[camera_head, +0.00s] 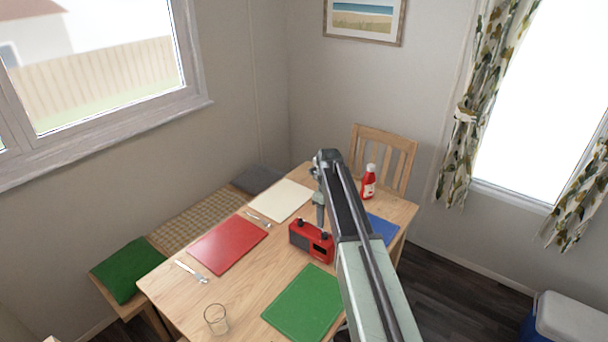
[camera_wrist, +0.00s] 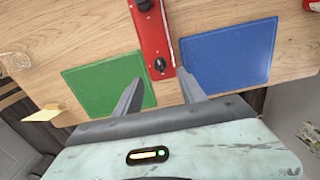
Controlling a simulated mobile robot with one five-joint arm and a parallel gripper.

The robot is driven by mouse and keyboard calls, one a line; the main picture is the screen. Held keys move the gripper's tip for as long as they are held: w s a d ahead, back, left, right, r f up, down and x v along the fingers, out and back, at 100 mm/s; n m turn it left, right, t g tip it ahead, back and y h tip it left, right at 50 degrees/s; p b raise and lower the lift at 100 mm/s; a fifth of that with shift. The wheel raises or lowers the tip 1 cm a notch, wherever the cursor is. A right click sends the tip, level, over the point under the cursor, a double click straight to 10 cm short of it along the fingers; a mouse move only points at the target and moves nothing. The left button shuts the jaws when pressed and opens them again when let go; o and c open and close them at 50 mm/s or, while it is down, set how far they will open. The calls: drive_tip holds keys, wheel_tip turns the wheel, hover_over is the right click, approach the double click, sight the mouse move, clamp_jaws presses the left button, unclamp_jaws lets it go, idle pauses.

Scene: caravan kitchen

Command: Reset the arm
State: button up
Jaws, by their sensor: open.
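My arm reaches out over the wooden table (camera_head: 178,283) in the head view. My gripper (camera_head: 320,215) hangs down at its far end, close behind the red radio (camera_head: 311,242). In the wrist view my gripper (camera_wrist: 162,95) shows two grey fingers spread apart with nothing between them. The red radio (camera_wrist: 152,38) lies just beyond the fingertips there. The green placemat (camera_wrist: 105,82) is on the left and the blue placemat (camera_wrist: 230,58) on the right. My arm hides part of the blue placemat in the head view.
The table also holds a red placemat (camera_head: 228,244), a cream placemat (camera_head: 281,200), a green placemat (camera_head: 303,303), a clear glass (camera_head: 216,319), cutlery (camera_head: 191,271) and a red bottle (camera_head: 369,182). A chair (camera_head: 384,158) stands behind; a cushioned bench (camera_head: 197,219) lines the left wall.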

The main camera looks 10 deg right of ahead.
drive_tip(key=s+a+n, duration=0.2)
drive_tip(key=s+n, duration=1)
drive_tip(key=n, duration=0.1)
drive_tip(key=s+a+n, duration=0.3)
drive_tip(key=s+n, duration=0.9)
drive_tip(key=n, duration=0.2)
drive_tip(key=shift+a+n, duration=0.3)
drive_tip(key=shift+s, duration=0.1)
drive_tip(key=shift+c, duration=0.3)
